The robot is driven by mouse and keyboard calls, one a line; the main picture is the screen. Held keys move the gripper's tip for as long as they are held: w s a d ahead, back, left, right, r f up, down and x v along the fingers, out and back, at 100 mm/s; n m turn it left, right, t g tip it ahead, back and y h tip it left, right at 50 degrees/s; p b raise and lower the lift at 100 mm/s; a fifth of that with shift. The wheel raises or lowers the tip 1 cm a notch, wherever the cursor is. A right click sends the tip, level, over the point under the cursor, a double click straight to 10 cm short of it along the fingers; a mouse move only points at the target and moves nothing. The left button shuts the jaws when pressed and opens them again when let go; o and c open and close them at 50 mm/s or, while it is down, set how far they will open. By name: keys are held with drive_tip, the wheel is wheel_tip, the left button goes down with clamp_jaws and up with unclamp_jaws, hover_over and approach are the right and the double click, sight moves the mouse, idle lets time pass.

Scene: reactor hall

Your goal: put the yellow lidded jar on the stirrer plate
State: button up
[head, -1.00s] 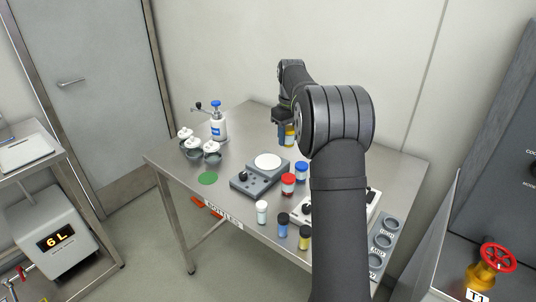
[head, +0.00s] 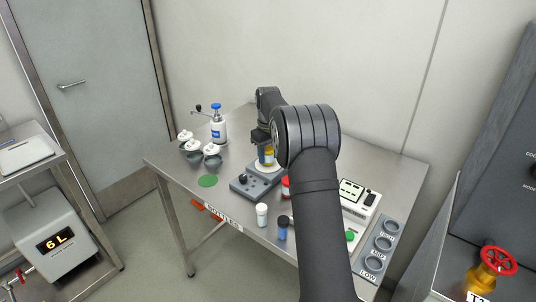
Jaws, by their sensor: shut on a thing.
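The yellow lidded jar (head: 268,155) is held upright in my gripper (head: 264,144), which is shut on it. The gripper partly covers the jar's top, so its lid is hard to make out. The stirrer plate (head: 247,187) is a grey unit with a dark knob and a round white top, on the middle of the steel table. The jar is over the white top, and only part of that top shows. I cannot tell whether the jar's base touches it.
A white-lidded jar (head: 262,215) and a blue jar (head: 283,229) stand in front of the stirrer. A red jar (head: 285,187) stands right of it, partly behind my arm. White-topped cups (head: 193,151) and a hand-cranked device (head: 218,127) stand back left. A grey holder (head: 376,247) lies at right.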

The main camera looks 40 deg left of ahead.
sight(268, 147)
drive_tip(key=o, duration=1)
drive_tip(key=shift+f, duration=0.15)
wheel_tip(268, 147, up, 12)
drive_tip(key=shift+r, duration=0.15)
wheel_tip(268, 147, down, 13)
drive_tip(key=shift+r, duration=0.2)
wheel_tip(268, 147, up, 3)
drive_tip(key=shift+f, duration=0.1)
drive_tip(key=shift+r, duration=0.8)
